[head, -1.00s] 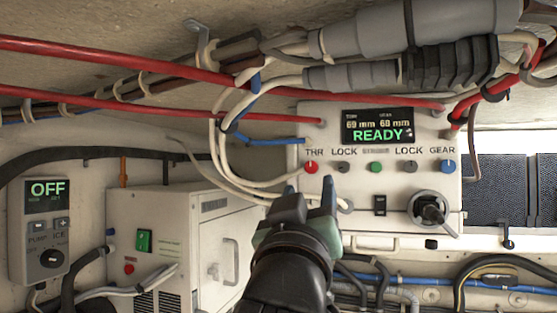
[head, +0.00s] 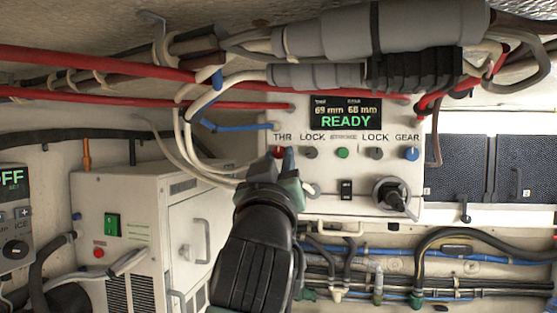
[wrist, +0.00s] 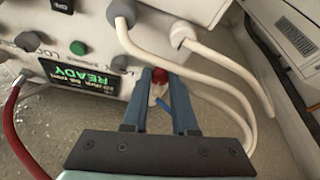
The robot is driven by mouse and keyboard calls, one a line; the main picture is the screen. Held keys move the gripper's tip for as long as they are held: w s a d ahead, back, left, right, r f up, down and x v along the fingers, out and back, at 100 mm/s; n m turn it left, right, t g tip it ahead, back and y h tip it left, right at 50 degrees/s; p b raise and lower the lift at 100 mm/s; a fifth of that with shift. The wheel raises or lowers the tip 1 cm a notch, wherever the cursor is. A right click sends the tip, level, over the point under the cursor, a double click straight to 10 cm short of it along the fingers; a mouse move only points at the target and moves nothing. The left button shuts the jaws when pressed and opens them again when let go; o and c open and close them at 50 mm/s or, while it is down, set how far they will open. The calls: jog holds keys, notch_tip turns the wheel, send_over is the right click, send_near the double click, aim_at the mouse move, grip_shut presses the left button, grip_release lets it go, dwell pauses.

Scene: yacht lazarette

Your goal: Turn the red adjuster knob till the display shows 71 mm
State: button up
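The red adjuster knob (head: 278,152) sits under the label THR on the white control panel (head: 330,205). The display (head: 346,112) above reads 69 mm on the left, 68 mm on the right, and READY in green. My gripper (head: 280,160) is up at the panel with its fingertips at the red knob, hiding part of it. In the wrist view the red knob (wrist: 160,75) shows between the two tips of my gripper (wrist: 160,85). The fingers look apart, with a small gap beside the knob; contact cannot be told.
Along the same row are grey LOCK knobs (head: 310,152), a green button (head: 343,153) and a blue GEAR knob (head: 412,153). A black rocker switch (head: 346,190) and a rotary handle (head: 392,196) sit below. White cables (head: 195,150) hang close left of my gripper. Red pipes run above.

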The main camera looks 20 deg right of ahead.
grip_shut()
jog(key=shift+f+m, duration=0.1)
jog(key=shift+m, duration=0.4)
jog(key=shift+w+a+m+g+h+b, duration=0.15)
jog(key=shift+m+g+h+b, duration=0.15)
jog(key=shift+m+h+b, duration=0.35)
jog(key=shift+a+m+g+h+b, duration=0.1)
jog(key=shift+m+g+h+b, duration=0.5)
jog(key=shift+m, duration=1)
jog(key=shift+m+g+h+b, duration=0.35)
jog(key=shift+m+h, duration=0.3)
jog(key=shift+m, duration=0.9)
jog(key=o, duration=0.6)
grip_release()
